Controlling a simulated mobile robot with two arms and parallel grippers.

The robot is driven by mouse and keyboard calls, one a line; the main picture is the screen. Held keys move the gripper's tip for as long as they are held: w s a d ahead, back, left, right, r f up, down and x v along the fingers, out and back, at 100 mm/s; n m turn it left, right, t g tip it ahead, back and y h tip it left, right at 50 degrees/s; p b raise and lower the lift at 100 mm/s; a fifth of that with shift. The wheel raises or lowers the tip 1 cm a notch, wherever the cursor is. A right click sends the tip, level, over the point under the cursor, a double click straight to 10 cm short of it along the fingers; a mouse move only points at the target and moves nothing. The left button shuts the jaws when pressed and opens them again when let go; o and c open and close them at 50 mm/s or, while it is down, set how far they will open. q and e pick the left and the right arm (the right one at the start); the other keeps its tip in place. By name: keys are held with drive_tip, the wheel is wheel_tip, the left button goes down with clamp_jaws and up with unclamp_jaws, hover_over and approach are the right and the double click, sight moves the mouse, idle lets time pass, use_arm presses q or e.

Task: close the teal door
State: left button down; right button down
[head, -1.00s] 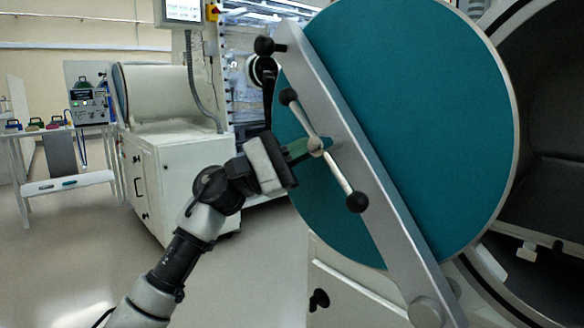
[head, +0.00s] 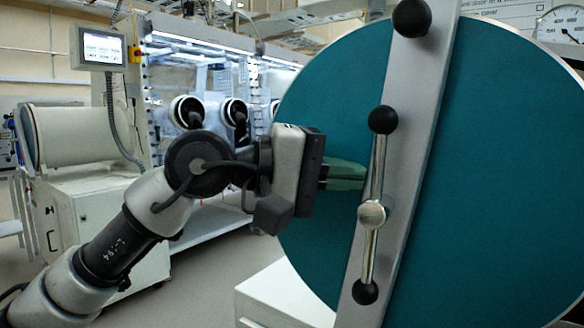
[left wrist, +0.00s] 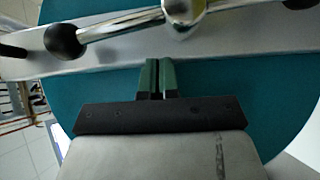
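The round teal door (head: 500,150) fills the right of the head view and cuts off at the right edge. A grey metal bar (head: 412,110) crosses its face, with a T-handle (head: 373,213) with black knobs on it. My left gripper (head: 362,178) is shut and empty, its green fingertips at the door face beside the handle. In the left wrist view the fingers (left wrist: 157,64) lie together with a narrow gap, tips by the bar's edge (left wrist: 110,50). I cannot tell whether they touch. The port opening behind the door is hidden. My right gripper is not in view.
A white cabinet (head: 95,215) with a drum-shaped chamber and a screen (head: 103,48) stands at the left. A glovebox with round ports (head: 187,112) is behind my left arm. A gauge (head: 562,27) shows at the top right.

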sight(459, 216)
use_arm(q)
drive_tip(key=s+d+f+m+y, duration=0.1)
drive_tip(key=s+d, duration=0.1)
drive_tip(key=d, duration=0.1)
drive_tip(key=s+d+f+m+y, duration=0.1)
drive_tip(key=s+d, duration=0.2)
drive_tip(key=s+d+t+y, duration=0.1)
drive_tip(key=s+d, duration=0.1)
drive_tip(key=d, duration=0.2)
drive_tip(key=shift+s+f+m+y, duration=0.3)
drive_tip(key=shift+s+f+m, duration=0.05)
drive_tip(key=shift+f+m, duration=0.05)
drive_tip(key=shift+s+d+f, duration=0.35)
drive_tip(key=shift+s+d, duration=0.1)
drive_tip(key=shift+d, duration=0.05)
drive_tip(key=shift+f, duration=0.1)
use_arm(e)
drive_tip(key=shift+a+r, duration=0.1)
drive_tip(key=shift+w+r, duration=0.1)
